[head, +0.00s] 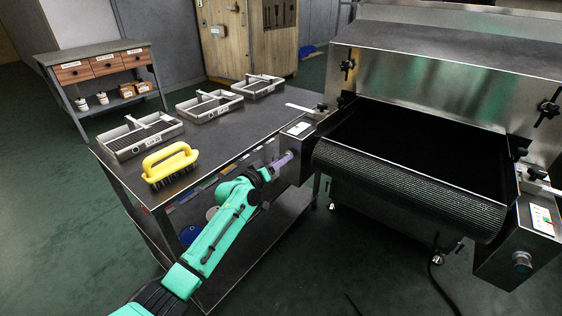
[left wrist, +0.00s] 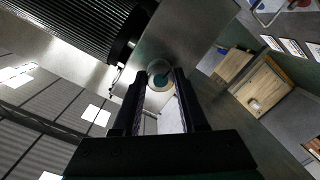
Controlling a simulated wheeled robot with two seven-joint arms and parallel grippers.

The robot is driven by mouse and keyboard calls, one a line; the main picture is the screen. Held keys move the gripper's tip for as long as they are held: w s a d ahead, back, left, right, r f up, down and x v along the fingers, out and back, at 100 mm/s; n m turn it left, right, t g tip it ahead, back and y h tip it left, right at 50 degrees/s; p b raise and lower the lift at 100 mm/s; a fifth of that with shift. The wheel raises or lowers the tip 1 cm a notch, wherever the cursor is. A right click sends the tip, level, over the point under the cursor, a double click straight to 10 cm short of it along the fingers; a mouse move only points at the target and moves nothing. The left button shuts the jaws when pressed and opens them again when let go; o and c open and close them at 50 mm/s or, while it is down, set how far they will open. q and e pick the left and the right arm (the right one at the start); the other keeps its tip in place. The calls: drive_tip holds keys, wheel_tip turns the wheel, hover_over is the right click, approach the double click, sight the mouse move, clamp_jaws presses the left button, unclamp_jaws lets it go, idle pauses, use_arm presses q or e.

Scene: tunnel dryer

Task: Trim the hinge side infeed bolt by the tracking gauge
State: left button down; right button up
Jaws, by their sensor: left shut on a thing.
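My left gripper (head: 284,163) reaches the front of the steel box at the belt's left infeed corner. In the head view the fingers hide the bolt. A white gauge plate (head: 299,128) lies on top of that box. At the right infeed corner, a matching bolt knob (head: 522,261) stands free below another white gauge plate (head: 542,219). The dark belt (head: 410,175) runs between the two corners. My right gripper is not in view.
A dark bench (head: 225,140) at left carries a yellow brush (head: 170,163) and several metal trays (head: 140,135). A drawer cabinet (head: 104,68) and wooden cupboard (head: 250,42) stand behind. Green floor is open at front left; a cable (head: 445,292) lies at front right.

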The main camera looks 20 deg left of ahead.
use_arm(q)
drive_tip(key=shift+n+h, duration=0.5)
drive_tip(key=shift+n, duration=2.9)
drive_tip(key=shift+f, duration=0.1)
drive_tip(key=shift+c, duration=2.3)
unclamp_jaws()
drive_tip(key=shift+a, duration=0.1)
